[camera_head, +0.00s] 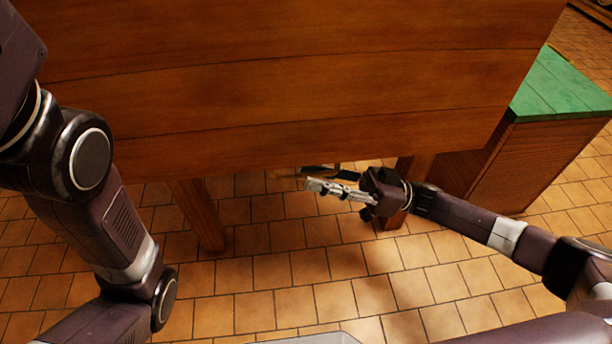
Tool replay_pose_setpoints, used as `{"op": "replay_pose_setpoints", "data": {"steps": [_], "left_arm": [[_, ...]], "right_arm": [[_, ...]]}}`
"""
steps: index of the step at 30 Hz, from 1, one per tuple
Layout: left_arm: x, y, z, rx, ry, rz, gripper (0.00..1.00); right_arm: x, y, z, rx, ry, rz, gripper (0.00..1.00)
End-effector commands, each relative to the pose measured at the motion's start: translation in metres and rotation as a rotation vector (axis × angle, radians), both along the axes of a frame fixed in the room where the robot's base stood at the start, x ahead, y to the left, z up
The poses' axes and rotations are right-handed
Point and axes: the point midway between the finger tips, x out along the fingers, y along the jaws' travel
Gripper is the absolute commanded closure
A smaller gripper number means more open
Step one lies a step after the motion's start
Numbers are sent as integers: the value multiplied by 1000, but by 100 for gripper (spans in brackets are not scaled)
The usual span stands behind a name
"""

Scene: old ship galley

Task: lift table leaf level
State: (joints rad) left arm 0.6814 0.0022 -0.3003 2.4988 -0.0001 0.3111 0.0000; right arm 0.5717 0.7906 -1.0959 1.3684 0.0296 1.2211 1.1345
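The wooden table (290,88), made of wide reddish-brown planks, fills the upper middle of the head view. I cannot tell from this view where its leaf joins the fixed top, or how far the leaf is tilted. Two table legs show under its near edge, a left one (203,212) and a right one (408,176). My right gripper (316,182) reaches in from the right, just below the near edge, pointing left. Nothing shows held in it; its finger gap is unclear. Contact with the table is not visible. My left arm is at the left, its gripper out of frame.
A wooden cabinet (535,165) with a green top (562,88) stands to the right of the table. The tiled floor (290,270) is clear in front of and under the table. My own arm links take up the left and lower right.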

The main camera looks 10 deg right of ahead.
Motion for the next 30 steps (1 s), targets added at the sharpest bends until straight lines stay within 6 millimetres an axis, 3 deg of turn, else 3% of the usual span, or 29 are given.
{"op": "replay_pose_setpoints", "data": {"steps": [6,14,22,30], "left_arm": [[-4,0,-5,1,-11,0,60],[-5,0,-4,1,-13,1,60],[-5,-1,-4,2,-12,0,60],[-5,0,-4,2,-12,0,60]], "right_arm": [[2,18,6,0,-1,-1,74],[2,21,8,1,0,-1,74],[2,20,8,1,0,-2,100],[2,20,8,0,1,-2,100]]}}
